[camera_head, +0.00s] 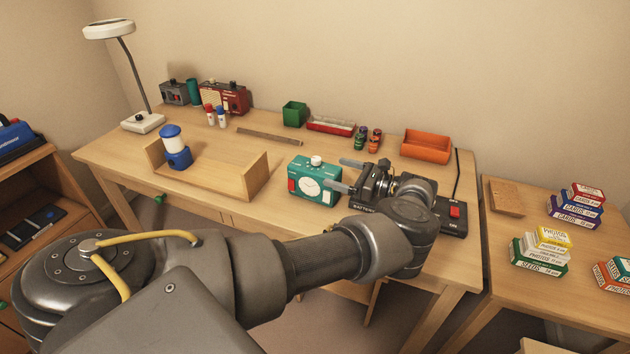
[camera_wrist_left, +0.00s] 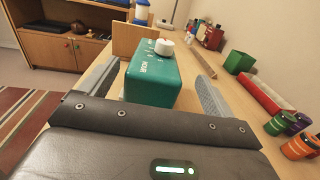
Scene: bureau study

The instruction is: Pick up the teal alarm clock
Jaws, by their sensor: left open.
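The teal alarm clock (camera_head: 315,183) stands upright on the desk, with a white round dial, a red patch at its left and a white knob on top. In the left wrist view the clock (camera_wrist_left: 152,82) shows its side between the two fingers. My left gripper (camera_head: 346,175) is open, to the right of the clock, one finger behind it and one by its front right edge. In the left wrist view the gripper (camera_wrist_left: 155,88) has gaps at both sides of the clock; I cannot tell whether either finger touches. My right gripper is not in view.
A wooden holder (camera_head: 215,185) with a blue and white lantern (camera_head: 175,148) stands left of the clock. Behind are a green cup (camera_head: 294,114), a red tray (camera_head: 331,125), small jars (camera_head: 367,140) and an orange bin (camera_head: 426,146). A black box (camera_head: 451,217) lies right.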

